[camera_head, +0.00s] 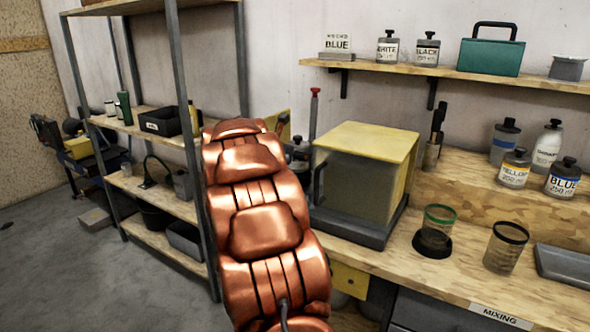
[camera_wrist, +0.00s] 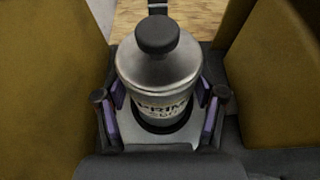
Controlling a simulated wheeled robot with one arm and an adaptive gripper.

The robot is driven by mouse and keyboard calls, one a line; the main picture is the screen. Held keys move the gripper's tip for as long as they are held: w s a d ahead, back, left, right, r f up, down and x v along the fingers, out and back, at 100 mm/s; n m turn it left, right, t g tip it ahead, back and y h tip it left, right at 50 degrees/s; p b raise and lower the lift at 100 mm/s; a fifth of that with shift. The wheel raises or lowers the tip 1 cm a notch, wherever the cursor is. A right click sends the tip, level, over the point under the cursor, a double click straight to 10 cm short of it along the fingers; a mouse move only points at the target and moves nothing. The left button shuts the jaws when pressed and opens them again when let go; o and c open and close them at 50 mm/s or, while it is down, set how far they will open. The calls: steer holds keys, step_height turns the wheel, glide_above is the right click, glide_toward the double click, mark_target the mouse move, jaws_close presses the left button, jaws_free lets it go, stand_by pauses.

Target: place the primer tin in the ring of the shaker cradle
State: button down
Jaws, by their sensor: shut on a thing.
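The primer tin (camera_wrist: 160,75), silver with a black cap and a partly readable "PRIM" label, stands upright in the wrist view. My gripper (camera_wrist: 161,118) is shut on it, with purple-padded fingers at its left and right sides. The tin's lower end is at a dark round ring (camera_wrist: 168,129) in a light grey plate (camera_wrist: 185,139), apparently the shaker cradle. I cannot tell whether the tin's base rests in the ring or hangs just above it. In the head view my copper arm hides the gripper and the tin.
Yellow-brown walls stand close on the left (camera_wrist: 50,80) and right (camera_wrist: 275,75) in the wrist view. In the head view a yellow-lidded box (camera_head: 365,142) stands on the bench right of my arm. Two open cups, one green-rimmed (camera_head: 437,228), and a grey tray (camera_head: 566,264) are further right.

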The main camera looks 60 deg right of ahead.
mark_target(292, 165)
steer(key=shift+f+b, duration=0.3)
steer(key=shift+f, duration=1.55)
steer(key=shift+f, duration=0.15)
steer(key=shift+c, duration=0.6)
jaws_free()
steer(key=shift+r, duration=0.2)
steer(key=v, duration=1.2)
steer(key=shift+s+a+f, duration=0.1)
steer(key=shift+f, duration=0.05)
